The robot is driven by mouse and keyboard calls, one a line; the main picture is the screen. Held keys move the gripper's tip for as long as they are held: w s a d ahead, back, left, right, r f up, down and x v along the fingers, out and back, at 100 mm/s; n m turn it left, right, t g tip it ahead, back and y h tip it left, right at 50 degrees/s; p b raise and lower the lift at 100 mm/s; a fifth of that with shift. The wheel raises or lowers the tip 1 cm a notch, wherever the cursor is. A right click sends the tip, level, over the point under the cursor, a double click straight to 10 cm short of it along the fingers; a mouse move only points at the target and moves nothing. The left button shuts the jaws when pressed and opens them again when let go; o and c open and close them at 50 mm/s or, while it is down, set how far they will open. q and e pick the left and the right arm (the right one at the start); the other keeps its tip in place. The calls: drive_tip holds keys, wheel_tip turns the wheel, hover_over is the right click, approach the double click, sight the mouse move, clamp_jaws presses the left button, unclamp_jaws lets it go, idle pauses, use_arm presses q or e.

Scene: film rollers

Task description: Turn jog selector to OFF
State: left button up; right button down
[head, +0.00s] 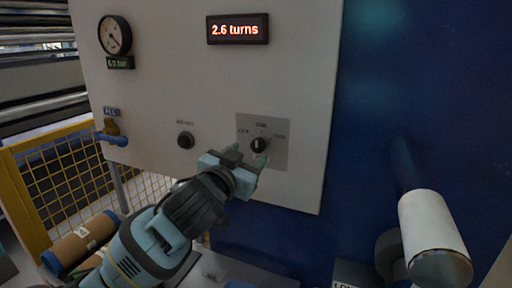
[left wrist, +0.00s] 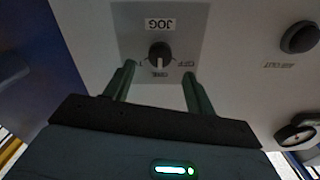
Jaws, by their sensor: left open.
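The jog selector (head: 259,145) is a black round knob with a white pointer mark, on a grey plate (head: 280,157) low on the light panel. OFF is printed at its upper left, with other small labels above and to the right. The pointer is roughly upright, toward the middle label. My left gripper (head: 249,154) is open just in front of the knob, its green fingers apart. In the left wrist view the plate appears upside down with a JOG label, and the knob (left wrist: 160,52) lies between and beyond the fingertips (left wrist: 159,72). Contact is not visible. My right gripper is not in view.
A black push button (head: 186,140) sits left of the plate. A gauge (head: 115,35), a red display reading 2.6 turns (head: 237,29) and a blue-handled valve (head: 112,137) are on the panel. A white roller (head: 432,225) projects at the right; a yellow mesh fence (head: 65,175) stands left.

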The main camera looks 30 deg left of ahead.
sight(256, 147)
use_arm(q)
drive_tip(key=shift+w+a, duration=0.1)
drive_tip(key=shift+w, duration=2.7)
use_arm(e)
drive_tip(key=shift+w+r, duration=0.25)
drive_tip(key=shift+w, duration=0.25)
use_arm(q)
drive_tip(key=c, duration=1)
drive_tip(key=shift+o, duration=0.2)
drive_tip(key=shift+f+n, duration=0.1)
drive_tip(key=shift+n, duration=0.2)
drive_tip(key=n, duration=1.1)
drive_tip(key=shift+a, duration=0.1)
drive_tip(key=shift+n, duration=0.3)
